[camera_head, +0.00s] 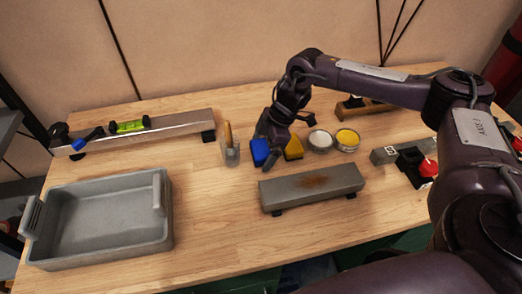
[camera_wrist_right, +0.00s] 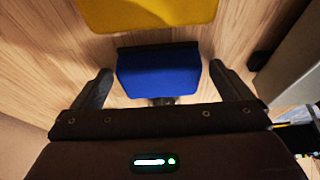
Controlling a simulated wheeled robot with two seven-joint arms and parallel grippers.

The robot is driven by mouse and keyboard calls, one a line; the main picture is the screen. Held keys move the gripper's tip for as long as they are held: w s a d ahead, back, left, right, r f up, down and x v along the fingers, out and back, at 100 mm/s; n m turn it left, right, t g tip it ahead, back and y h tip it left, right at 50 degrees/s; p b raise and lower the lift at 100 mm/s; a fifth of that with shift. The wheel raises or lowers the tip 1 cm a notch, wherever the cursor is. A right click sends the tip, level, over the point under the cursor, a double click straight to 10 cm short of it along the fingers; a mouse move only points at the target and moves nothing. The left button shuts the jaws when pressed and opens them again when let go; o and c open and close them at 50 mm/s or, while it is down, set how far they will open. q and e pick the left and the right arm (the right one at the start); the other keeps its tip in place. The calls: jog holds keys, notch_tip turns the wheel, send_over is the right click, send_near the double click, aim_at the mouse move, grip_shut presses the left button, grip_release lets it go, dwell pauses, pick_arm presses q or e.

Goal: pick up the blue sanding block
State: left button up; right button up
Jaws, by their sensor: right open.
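The blue sanding block (camera_head: 259,151) stands on the wooden table near the middle in the head view, just left of a yellow block (camera_head: 294,148). My right gripper (camera_head: 268,142) comes down over the blue block from the upper right and covers part of it. In the right wrist view the blue block (camera_wrist_right: 158,74) lies between the two spread fingers of my right gripper (camera_wrist_right: 165,85). A gap shows on each side of it, and the gripper is open and empty. The yellow block (camera_wrist_right: 145,12) lies just beyond it. My left gripper is not in view.
A grey tray (camera_head: 165,232) stands at the left front. A grey bar with a rusty patch (camera_head: 290,195) lies in front of the blocks. Two round tins, one pale (camera_head: 320,141) and one yellow (camera_head: 347,138), stand to the right. A small holder (camera_head: 231,155) stands close left.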

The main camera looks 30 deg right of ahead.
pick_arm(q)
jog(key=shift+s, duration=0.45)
pick_arm(e)
jog(key=c, duration=1.1)
jog(key=shift+o, duration=0.2)
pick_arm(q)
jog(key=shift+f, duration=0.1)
pick_arm(e)
jog(key=shift+r, duration=0.2)
notch_tip(320, 180, up, 11)
pick_arm(q)
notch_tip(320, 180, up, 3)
jog(key=p, duration=0.3)
pick_arm(e)
notch_tip(320, 180, up, 9)
send_over(263, 147)
jog(key=shift+f, duration=0.15)
